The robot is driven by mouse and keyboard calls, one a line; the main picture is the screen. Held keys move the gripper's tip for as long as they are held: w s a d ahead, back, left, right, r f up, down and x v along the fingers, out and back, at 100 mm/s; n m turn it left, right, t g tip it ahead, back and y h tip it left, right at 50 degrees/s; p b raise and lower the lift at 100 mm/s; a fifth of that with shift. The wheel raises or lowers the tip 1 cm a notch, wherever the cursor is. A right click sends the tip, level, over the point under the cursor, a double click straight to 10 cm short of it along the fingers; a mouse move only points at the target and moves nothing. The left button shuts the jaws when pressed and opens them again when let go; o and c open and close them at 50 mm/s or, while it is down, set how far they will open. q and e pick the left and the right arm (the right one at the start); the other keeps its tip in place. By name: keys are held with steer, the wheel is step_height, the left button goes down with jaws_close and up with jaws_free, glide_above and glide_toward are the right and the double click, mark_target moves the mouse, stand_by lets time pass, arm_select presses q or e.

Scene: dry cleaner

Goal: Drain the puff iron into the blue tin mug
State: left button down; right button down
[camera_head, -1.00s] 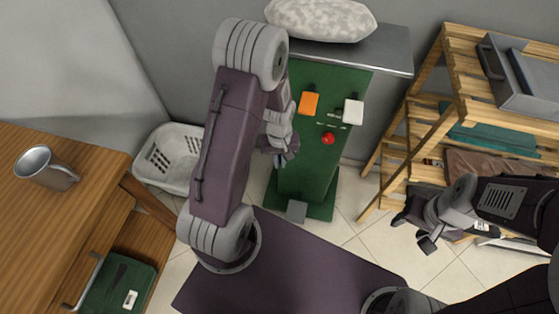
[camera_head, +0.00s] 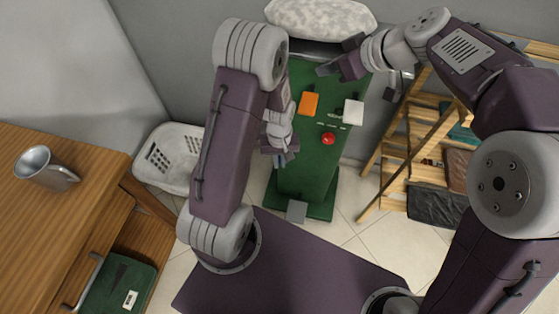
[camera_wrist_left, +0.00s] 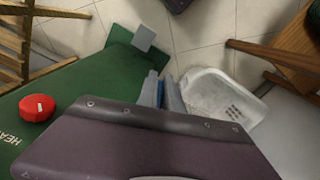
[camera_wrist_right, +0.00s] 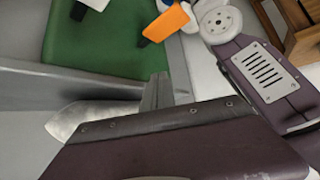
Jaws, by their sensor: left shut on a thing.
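The puff iron is a green cabinet (camera_head: 305,170) with a white padded top (camera_head: 320,18), an orange handle (camera_head: 309,103), a white handle (camera_head: 353,112) and a red knob (camera_head: 328,138). My left gripper (camera_head: 280,158) is low at the cabinet's left side, shut on a narrow blue thing (camera_wrist_left: 160,93). I cannot tell what the blue thing belongs to.
A white basket (camera_head: 168,158) stands on the floor between the wooden table (camera_head: 85,205) and the cabinet. A slatted wooden rack (camera_head: 400,140) is on the right. A grey plate (camera_head: 297,210) lies at the cabinet's foot. Bare tiled floor shows in front.

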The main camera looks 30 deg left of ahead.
mark_target(308, 103)
steer(key=shift+s+a+f+n+g, duration=0.15)
steer(key=shift+s+a+f, duration=0.15)
steer(key=shift+s+a, duration=0.25)
steer(key=shift+s+a+f+n+g, duration=0.15)
steer(key=shift+s+a+f, duration=0.15)
steer(key=shift+s+a, duration=0.25)
steer(key=shift+w+f, duration=0.15)
steer(key=shift+f, duration=2.65)
steer(key=shift+f, duration=0.2)
steer(key=shift+f, duration=1.55)
stand_by(1.9)
